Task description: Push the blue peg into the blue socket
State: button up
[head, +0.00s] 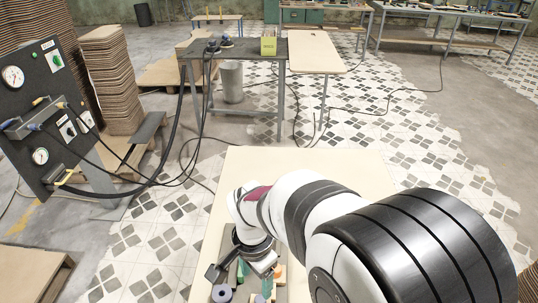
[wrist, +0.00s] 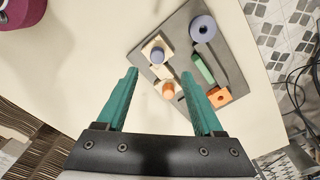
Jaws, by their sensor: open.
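The blue peg (wrist: 157,55) stands in a pale beige holder on a grey board (wrist: 183,26) in the wrist view. The blue socket (wrist: 203,28) is a thick round ring with a dark central hole, at the board's upper right corner. It also shows low in the head view (head: 221,293). My gripper (wrist: 159,74) is open, its two green fingers spread wide and nothing between them. In the picture its fingertips lie either side of the pegs, just below the blue one; their height above the board is unclear. In the head view my arm partly hides the board.
An orange peg (wrist: 168,90) in another beige holder is close below the blue peg. A green block (wrist: 203,67) and an orange socket (wrist: 219,97) line the board's right side. The pale tabletop (wrist: 90,50) is clear to the left; a maroon object (wrist: 22,12) is in the corner.

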aim_at(260, 299)
jog(key=f, duration=0.9)
jog(key=shift+d, duration=0.3)
grip_shut()
